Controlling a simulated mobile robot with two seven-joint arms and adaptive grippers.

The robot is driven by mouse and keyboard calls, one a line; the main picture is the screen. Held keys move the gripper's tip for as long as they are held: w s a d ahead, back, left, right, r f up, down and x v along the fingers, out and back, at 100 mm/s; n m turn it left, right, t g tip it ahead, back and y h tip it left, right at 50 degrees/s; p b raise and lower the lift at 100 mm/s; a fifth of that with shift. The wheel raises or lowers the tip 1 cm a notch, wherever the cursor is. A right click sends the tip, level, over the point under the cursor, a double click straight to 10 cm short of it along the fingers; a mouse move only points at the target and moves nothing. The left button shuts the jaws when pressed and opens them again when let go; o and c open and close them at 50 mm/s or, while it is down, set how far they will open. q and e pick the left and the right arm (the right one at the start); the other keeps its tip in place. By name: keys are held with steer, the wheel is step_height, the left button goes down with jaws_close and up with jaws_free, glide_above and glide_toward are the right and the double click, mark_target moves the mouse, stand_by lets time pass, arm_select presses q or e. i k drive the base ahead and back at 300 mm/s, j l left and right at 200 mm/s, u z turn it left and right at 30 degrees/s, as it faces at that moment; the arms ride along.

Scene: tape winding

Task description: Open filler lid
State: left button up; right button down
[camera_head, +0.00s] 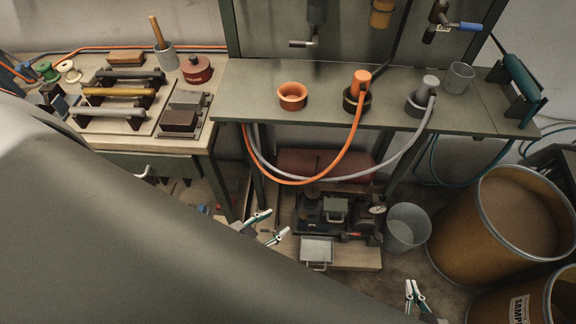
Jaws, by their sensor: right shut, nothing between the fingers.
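My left gripper (279,221) is low in front of the bench, left of a dark machine (337,212) on the floor. Its two fingers are spread apart with nothing between them. My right gripper (411,286) is at the bottom right, below the grey bucket, shut and empty. I cannot tell for sure which part is the filler lid. The machine has a gauge, a small greenish block on top and a pale flat box (317,250) at its front. A dark red lidded pot (196,68) stands on the left table, apart from both grippers.
The bench (240,92) above the machine holds an orange ring cup (292,95) and hose ends. An orange hose (341,155) and a grey hose (402,152) hang down in loops. A grey bucket (408,226) and large brown drums (497,225) stand at the right.

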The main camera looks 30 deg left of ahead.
mark_target(304, 215)
steer(key=u, duration=0.6)
steer(key=k+j+z, duration=0.1)
steer(key=j+z, duration=0.25)
steer(key=j, duration=0.15)
steer(key=l+u, duration=0.35)
steer(key=l, duration=0.35)
steer(key=l+u, duration=0.4)
steer(key=l, duration=0.3)
steer(key=k+l+u, duration=0.15)
steer(key=l+u, duration=0.2)
steer(key=l, duration=0.3)
